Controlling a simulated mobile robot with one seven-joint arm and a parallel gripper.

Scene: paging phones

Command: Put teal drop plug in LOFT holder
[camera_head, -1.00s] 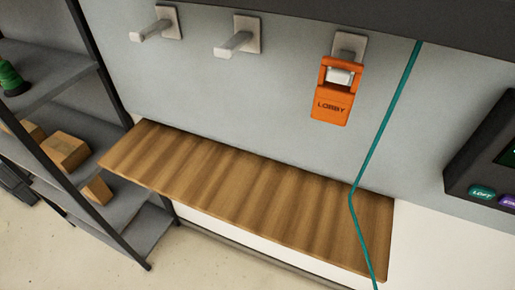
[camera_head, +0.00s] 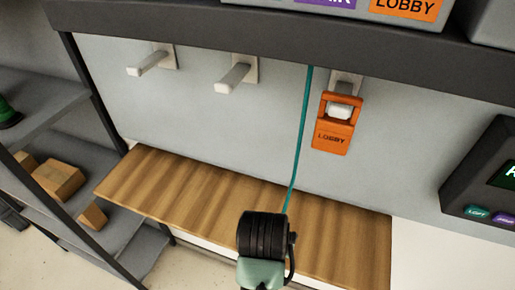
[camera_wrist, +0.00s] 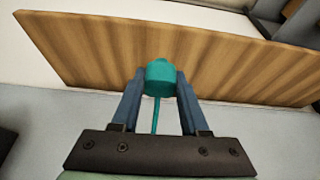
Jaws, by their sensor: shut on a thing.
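The teal drop plug (camera_wrist: 161,72) is held between the two blue-grey fingers of my gripper (camera_wrist: 160,79) in the wrist view, with its cord running back between the fingers. In the head view, the teal cord (camera_head: 304,130) hangs from under the dark overhead ledge down to my arm. My arm hides the plug and fingers there. No holder reading LOFT is legible; labels on the box above (camera_head: 365,6) are cut off by the top edge, with only an orange LOBBY label fully readable.
An orange LOBBY tag (camera_head: 336,125) hangs on the right wall peg. Two bare pegs (camera_head: 236,76) (camera_head: 151,62) are to its left. A wooden shelf (camera_head: 165,185) lies below. A dark panel (camera_head: 485,180) with a teal LOFT button is at right. A rack with boxes (camera_head: 58,180) stands left.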

